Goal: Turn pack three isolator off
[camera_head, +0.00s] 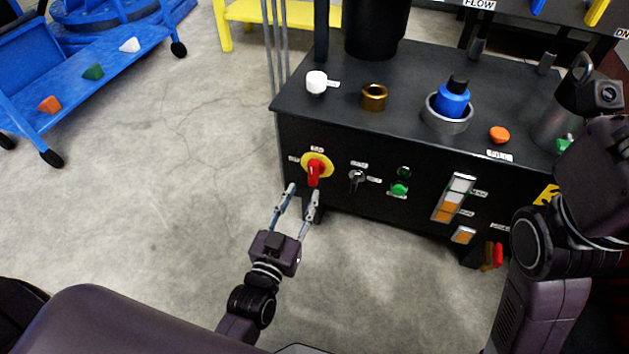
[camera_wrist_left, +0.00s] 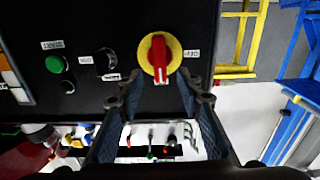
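The isolator is a red handle on a round yellow plate (camera_head: 319,163), on the front of the black cabinet. The handle stands upright, in line with the label above it; another small label is at its left. The wrist view shows the isolator (camera_wrist_left: 159,55) with upside-down labels, one reading like OFF beside it. My left gripper (camera_head: 303,192) is open and empty, just below and in front of the handle. Its fingers (camera_wrist_left: 160,95) are spread apart in the wrist view, the handle in line with the gap. My right arm is at the right; its fingers cannot be made out.
Beside the isolator are a key switch (camera_head: 356,179), a green button (camera_head: 399,188) and a lit level column (camera_head: 453,198). The cabinet top (camera_head: 420,70) holds a white-knobbed part, a brass ring and a blue bottle. Floor left of the cabinet is clear up to a blue cart (camera_head: 75,75).

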